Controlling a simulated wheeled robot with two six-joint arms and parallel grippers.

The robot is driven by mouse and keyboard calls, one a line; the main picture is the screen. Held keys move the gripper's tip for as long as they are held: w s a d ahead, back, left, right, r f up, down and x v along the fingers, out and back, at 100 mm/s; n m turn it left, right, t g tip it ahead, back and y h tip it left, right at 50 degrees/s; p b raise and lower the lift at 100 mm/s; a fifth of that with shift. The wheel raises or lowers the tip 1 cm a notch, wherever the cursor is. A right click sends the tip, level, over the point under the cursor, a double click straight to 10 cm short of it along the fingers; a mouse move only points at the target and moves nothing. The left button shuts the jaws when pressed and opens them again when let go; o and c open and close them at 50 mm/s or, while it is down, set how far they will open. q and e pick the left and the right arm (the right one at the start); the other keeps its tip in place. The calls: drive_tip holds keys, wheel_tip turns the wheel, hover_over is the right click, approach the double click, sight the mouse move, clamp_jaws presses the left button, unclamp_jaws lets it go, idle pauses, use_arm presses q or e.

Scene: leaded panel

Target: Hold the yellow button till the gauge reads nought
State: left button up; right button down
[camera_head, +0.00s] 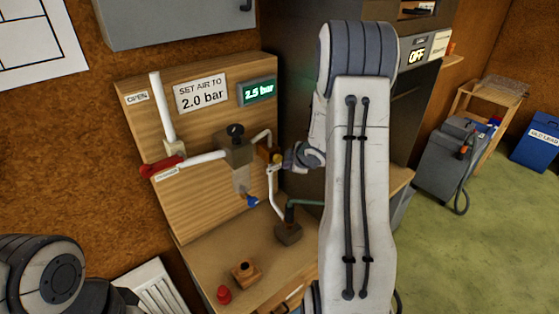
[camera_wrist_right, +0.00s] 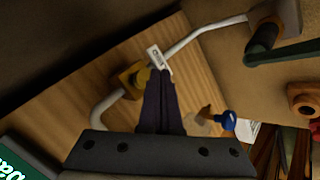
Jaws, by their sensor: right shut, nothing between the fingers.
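The yellow button (camera_head: 277,158) sits on a small yellow-brown block at the right side of the wooden panel (camera_head: 205,205). It also shows in the right wrist view (camera_wrist_right: 141,76). My right gripper (camera_head: 287,159) is shut and empty, its dark fingertips (camera_wrist_right: 160,74) right at the button. I cannot tell whether they touch or press it. The green digital gauge (camera_head: 258,91) reads 2.5 bar. Part of my left arm shows at the lower left; its gripper is out of view.
A sign (camera_head: 201,92) reads "SET AIR TO 2.0 bar". White pipes, a red-handled valve (camera_head: 163,166) and a regulator with a black knob (camera_head: 236,131) are left of the button. A blue tap (camera_head: 252,201) hangs below. A red knob (camera_head: 224,294) stands on the bench.

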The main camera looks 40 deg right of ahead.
drive_tip(key=shift+w, duration=0.15)
drive_tip(key=shift+w, duration=0.3)
drive_tip(key=shift+w+a, duration=0.1)
drive_tip(key=shift+w, duration=0.5)
idle(2.1)
drive_tip(key=shift+s, duration=0.15)
idle(1.4)
drive_tip(key=shift+s, duration=0.85)
drive_tip(key=shift+s, duration=0.1)
drive_tip(key=s, duration=0.5)
drive_tip(key=shift+d, duration=0.25)
